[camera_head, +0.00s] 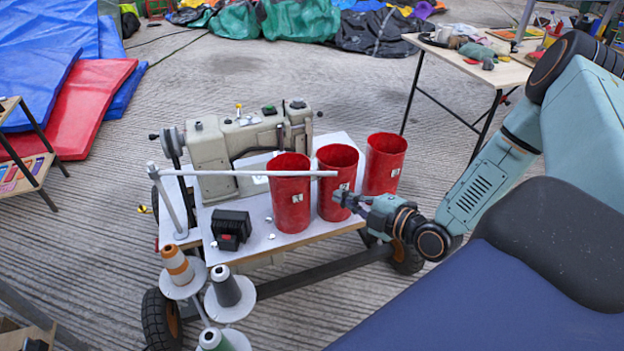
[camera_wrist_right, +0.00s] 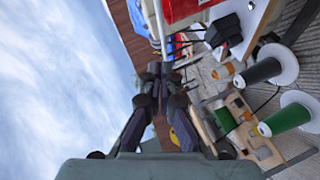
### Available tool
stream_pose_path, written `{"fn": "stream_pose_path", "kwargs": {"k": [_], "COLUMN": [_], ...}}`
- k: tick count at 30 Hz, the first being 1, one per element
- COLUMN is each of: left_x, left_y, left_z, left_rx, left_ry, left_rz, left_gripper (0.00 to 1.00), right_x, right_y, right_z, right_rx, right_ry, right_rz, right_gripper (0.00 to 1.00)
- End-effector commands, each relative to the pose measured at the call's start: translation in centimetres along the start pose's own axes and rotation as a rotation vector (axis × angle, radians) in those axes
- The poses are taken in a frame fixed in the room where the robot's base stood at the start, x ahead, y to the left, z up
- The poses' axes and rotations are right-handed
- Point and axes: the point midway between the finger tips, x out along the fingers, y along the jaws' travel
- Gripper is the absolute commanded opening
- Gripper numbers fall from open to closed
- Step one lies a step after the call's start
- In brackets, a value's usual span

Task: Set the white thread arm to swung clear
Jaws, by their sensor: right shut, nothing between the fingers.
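The white thread arm (camera_head: 235,173) is a thin pale bar on a post at the left of the sewing table. It reaches right, level, across the front of the cream sewing machine (camera_head: 225,145) and in front of two red cups, its free end near the middle cup. My right gripper (camera_head: 342,198) is shut and empty just below and right of that free end, overlapping the middle cup in the picture. I cannot tell whether it touches the cup. In the right wrist view the gripper (camera_wrist_right: 160,72) shows closed fingers with nothing between them. My left gripper is out of view.
Red cups (camera_head: 291,205), (camera_head: 337,160) and (camera_head: 384,165) stand on the white tabletop. A black box (camera_head: 231,228) sits at its front left. Thread spools (camera_head: 177,263) stand on discs below the front left corner. A second table (camera_head: 480,60) stands behind right. Concrete around is open.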

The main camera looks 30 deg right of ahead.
Motion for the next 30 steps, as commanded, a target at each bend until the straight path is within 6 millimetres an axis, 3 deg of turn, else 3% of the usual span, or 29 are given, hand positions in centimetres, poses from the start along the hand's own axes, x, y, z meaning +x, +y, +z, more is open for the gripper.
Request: {"fn": "stream_pose_path", "kwargs": {"k": [4,11,30], "left_x": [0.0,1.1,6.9], "left_y": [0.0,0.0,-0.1], "left_z": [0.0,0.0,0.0], "left_rx": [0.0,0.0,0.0], "left_ry": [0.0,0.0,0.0], "left_rz": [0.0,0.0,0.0], "left_gripper": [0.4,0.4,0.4], "right_x": [0.0,1.4,10.5], "right_y": [-0.2,-0.4,-0.6], "right_z": [0.2,0.2,0.1], "right_rx": [-0.119,-0.149,-0.149], "right_ry": [-0.002,0.002,0.003], "right_rz": [-0.012,-0.01,-0.008], "right_gripper": [0.0,0.0,0.0]}}
